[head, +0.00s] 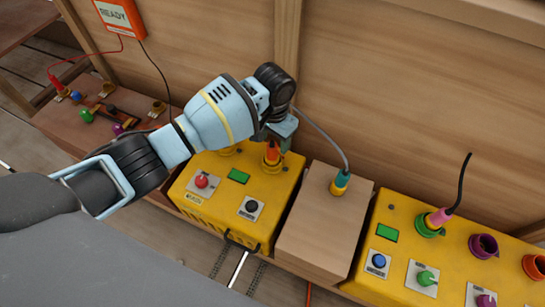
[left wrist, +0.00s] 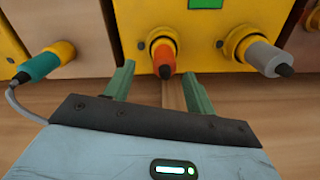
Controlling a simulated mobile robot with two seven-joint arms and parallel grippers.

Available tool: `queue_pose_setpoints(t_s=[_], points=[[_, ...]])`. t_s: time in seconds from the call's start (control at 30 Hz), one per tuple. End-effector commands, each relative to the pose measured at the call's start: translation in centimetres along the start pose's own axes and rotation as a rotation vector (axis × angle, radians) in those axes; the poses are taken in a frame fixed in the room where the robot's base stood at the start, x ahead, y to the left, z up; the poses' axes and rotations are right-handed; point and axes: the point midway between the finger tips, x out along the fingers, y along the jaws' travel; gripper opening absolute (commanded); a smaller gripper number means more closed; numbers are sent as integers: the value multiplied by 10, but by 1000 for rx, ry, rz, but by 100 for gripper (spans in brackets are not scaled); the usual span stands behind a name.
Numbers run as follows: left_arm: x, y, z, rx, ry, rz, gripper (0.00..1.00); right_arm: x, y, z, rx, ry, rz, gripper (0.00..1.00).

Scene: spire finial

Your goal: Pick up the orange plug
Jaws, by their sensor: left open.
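The orange plug (head: 272,154) is seated upright in a socket on the yellow box (head: 225,205) at the middle left. In the left wrist view the orange plug (left wrist: 163,53) has a black end and sits in a yellow ring. My left gripper (head: 280,135) is open right at the plug and partly covers it in the head view. In the left wrist view the two green fingers of the gripper (left wrist: 158,70) stand one on each side of the plug's end, with gaps visible. The right gripper is not in view.
A teal plug with a grey cable (head: 341,182) stands on the wooden block (head: 322,225) right of the box. A grey plug (left wrist: 268,55) sits near the orange one. Another yellow box (head: 395,270) carries a pink plug (head: 438,218). A wooden wall (head: 400,80) rises behind.

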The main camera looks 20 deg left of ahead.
Motion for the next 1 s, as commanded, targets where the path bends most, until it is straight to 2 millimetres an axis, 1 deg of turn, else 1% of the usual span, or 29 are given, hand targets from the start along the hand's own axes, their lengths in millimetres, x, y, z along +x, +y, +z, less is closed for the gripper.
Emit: queue_pose_setpoints(t_s=[0.27, 0.3, 0.4, 0.67, 1.0], points=[[35, -8, -2, 0, -4, -1, 55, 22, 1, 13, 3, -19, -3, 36], [41, -8, -2, 0, -5, 0, 55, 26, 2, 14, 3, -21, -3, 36], [50, -8, -2, 0, -3, 0, 55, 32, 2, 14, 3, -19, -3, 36], [50, -7, -3, 0, 1, -1, 55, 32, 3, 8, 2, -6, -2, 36], [50, -7, -2, 0, 0, -1, 11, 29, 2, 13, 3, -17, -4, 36]])
